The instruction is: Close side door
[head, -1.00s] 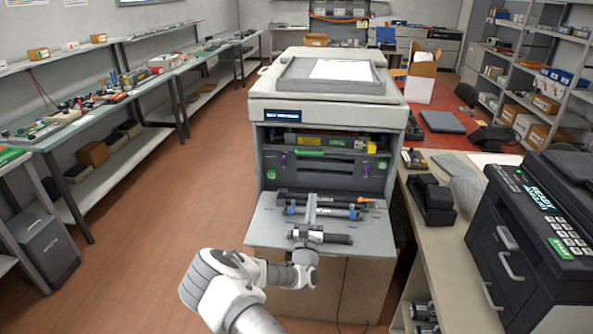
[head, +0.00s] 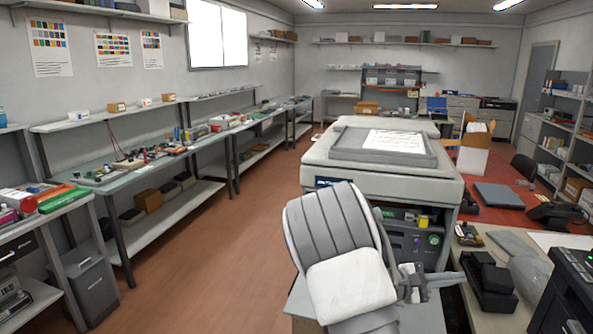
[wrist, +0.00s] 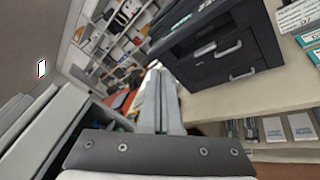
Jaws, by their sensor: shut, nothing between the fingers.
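The grey copier (head: 390,165) stands in the middle of the head view. Its front is open, and a green and a purple part show inside. The lowered pale grey door panel (head: 425,315) sticks out below the opening, largely hidden behind my arm. My gripper (wrist: 160,75) has its two fingers together and empty in the wrist view.
A black printer (wrist: 222,45) stands on the counter (wrist: 215,105) to the right, and also shows in the head view (head: 570,295). A black tray-like unit (head: 488,280) lies on the counter. A workbench (head: 150,165) lines the left wall; the floor (head: 215,235) between is clear.

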